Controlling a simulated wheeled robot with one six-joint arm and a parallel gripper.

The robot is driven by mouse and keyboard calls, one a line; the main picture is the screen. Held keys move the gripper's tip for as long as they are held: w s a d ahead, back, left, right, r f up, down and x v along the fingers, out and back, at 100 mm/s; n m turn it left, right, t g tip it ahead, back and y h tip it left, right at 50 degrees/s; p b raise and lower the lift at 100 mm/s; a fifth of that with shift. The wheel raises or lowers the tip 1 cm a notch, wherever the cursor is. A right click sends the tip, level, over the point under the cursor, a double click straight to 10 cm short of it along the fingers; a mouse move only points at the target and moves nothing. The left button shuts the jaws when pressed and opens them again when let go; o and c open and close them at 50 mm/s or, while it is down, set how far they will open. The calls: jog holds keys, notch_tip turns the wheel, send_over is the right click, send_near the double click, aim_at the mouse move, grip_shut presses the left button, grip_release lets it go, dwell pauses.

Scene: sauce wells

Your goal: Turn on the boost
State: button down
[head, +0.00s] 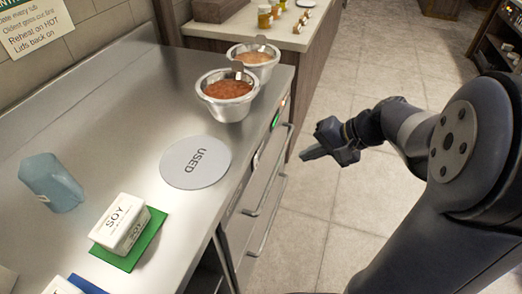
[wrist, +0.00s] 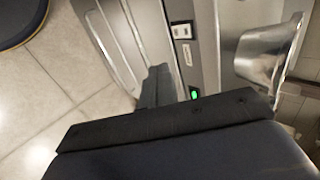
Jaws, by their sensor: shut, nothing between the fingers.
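The front panel of the steel counter carries a small lit green light (head: 276,120), which also shows in the wrist view (wrist: 195,94). The label is too small to read, so I cannot tell which part is the boost control. My gripper (head: 306,155) is shut and empty, in front of the panel and apart from it in the head view. Its dark fingers (wrist: 157,84) show near the panel in the wrist view.
Two steel pots of sauce (head: 228,88) (head: 254,60) sit at the counter's right edge. A grey USED disc (head: 195,162), a SOY tub (head: 120,222) on a green mat (head: 150,240) and a bluish container (head: 50,182) stand on the counter. Handles (head: 268,205) protrude below.

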aim_at(256, 162)
jog(key=shift+s, duration=0.1)
jog(key=shift+f, duration=0.1)
jog(key=a+r+x, duration=0.2)
jog(key=x, duration=1.1)
jog(key=shift+w+b, duration=0.35)
jog(key=shift+d, duration=0.1)
jog(key=shift+f+b, duration=0.3)
jog(key=shift+b, duration=0.55)
jog(key=shift+r+y, duration=0.25)
jog(key=shift+y, duration=0.05)
jog(key=shift+r, duration=0.1)
